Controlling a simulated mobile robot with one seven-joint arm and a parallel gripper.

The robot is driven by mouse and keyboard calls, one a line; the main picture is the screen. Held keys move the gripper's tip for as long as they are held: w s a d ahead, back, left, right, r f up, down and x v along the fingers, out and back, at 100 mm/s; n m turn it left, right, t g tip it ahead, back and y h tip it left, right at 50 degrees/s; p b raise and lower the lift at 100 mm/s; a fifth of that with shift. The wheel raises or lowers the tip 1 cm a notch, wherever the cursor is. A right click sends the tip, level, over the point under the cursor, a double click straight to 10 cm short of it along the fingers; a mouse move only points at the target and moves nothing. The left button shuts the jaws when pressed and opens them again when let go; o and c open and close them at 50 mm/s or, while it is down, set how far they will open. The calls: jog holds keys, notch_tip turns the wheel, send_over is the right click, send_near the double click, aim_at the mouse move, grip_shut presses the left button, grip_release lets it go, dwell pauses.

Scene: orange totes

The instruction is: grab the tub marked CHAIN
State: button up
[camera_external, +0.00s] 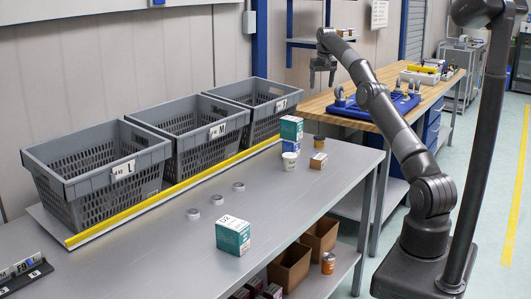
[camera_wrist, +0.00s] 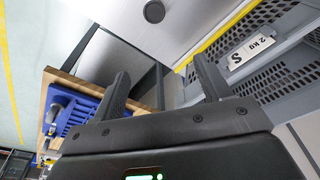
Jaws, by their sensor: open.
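I cannot read the word CHAIN on anything in either view. A small white tub (camera_external: 289,160) stands on the grey table in the external view, in front of a teal-and-white box; its marking is too small to read. It does not show clearly in the wrist view. My gripper (camera_external: 322,79) is raised high beyond the far end of the grey table, well apart from the tub. In the wrist view my gripper (camera_wrist: 162,80) has its two fingers spread with nothing between them.
Grey crates marked L (camera_external: 95,185), M (camera_external: 190,150) and S (camera_external: 262,120) line the table's back behind a yellow strip. Boxes (camera_external: 233,235) and several grey discs (camera_external: 216,199) are on the grey table (camera_external: 160,255). A wooden bench (camera_external: 395,80) holds a blue tray (camera_external: 400,104).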

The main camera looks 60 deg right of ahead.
jog(key=f, duration=0.1)
send_over(319, 137)
jog(key=f, duration=1.6)
jog(key=shift+s+a, duration=0.35)
jog(key=shift+s, duration=0.05)
jog(key=f, duration=0.5)
jog(key=shift+w+d+f, duration=0.1)
jog(key=shift+w+d, duration=0.15)
jog(key=shift+w, duration=0.05)
jog(key=f, duration=0.3)
jog(key=d+f, duration=0.1)
jog(key=f, duration=0.1)
jog(key=shift+w+f, duration=0.15)
jog(key=shift+w, duration=0.05)
jog(key=c, duration=0.9)
jog(key=shift+c, duration=0.2)
jog(key=shift+r, duration=0.2)
